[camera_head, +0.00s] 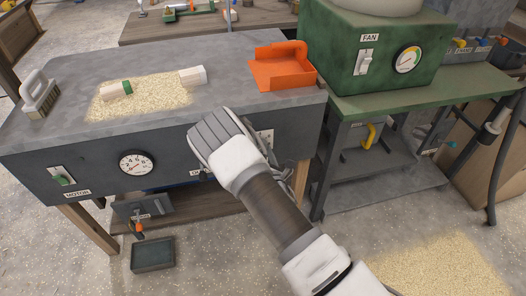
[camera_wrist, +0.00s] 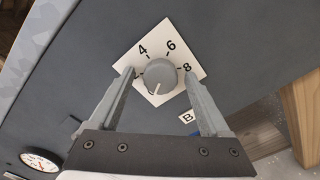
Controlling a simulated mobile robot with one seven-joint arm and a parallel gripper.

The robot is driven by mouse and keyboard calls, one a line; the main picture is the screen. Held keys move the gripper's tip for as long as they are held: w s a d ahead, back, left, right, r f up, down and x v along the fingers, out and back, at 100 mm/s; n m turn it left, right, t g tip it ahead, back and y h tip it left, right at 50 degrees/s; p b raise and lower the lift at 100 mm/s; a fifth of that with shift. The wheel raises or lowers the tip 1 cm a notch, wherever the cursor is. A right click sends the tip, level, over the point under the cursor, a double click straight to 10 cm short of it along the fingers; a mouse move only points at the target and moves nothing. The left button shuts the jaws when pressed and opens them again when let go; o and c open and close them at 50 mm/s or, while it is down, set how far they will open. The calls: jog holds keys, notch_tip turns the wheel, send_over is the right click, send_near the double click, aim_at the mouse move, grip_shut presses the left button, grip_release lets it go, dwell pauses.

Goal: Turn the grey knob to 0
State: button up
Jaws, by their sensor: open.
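The grey knob (camera_wrist: 160,76) sits on a white dial plate (camera_wrist: 148,52) on the dark front panel. The numbers 4, 6 and 8 show in the wrist view; the plate's left side is partly covered by a finger. A small light mark on the knob faces the lower left in the picture. My gripper (camera_wrist: 159,74) is open, with one finger on each side of the knob. I cannot tell whether the fingers touch it. In the head view my wrist hides the knob, and only part of the white plate (camera_head: 266,138) shows.
A round gauge (camera_head: 137,163) and a motor switch (camera_head: 62,177) are on the same panel, to the left. On the bench top are a brush (camera_head: 39,95), wood shavings and an orange dustpan (camera_head: 281,68). A green fan box (camera_head: 370,50) stands to the right.

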jog(key=p+v, duration=0.2)
jog(key=v, duration=1.5)
jog(key=shift+s+p, duration=0.2)
jog(key=shift+p, duration=0.1)
jog(key=shift+d+r, duration=0.1)
jog(key=w+d+r+m+g+h, duration=0.3)
jog(key=w+r+m+g+h, duration=0.45)
jog(key=m, duration=1.05)
jog(key=s+d+r+m+g+y, duration=0.1)
jog(key=s+r+m+y, duration=0.15)
jog(key=r, duration=0.45)
jog(key=s+r+m+y, duration=0.1)
jog(key=r+m, duration=0.3)
jog(key=r, duration=0.3)
jog(key=s+d+r+m+g, duration=0.1)
jog(key=s+d+r+m, duration=0.2)
jog(key=s, duration=0.4)
jog(key=s+d+r+m+g+h, duration=0.1)
jog(key=s+d+r, duration=0.1)
jog(key=s+r, duration=0.4)
jog(key=s+d+r+m+g, duration=0.1)
jog(key=s+d+r+m, duration=0.15)
jog(key=s, duration=0.55)
notch_tip(320, 180, up, 19)
jog(key=p, duration=1.9)
jog(key=shift+w+d+n, duration=0.15)
jog(key=shift+d+n, duration=0.1)
jog(key=shift+n, duration=0.05)
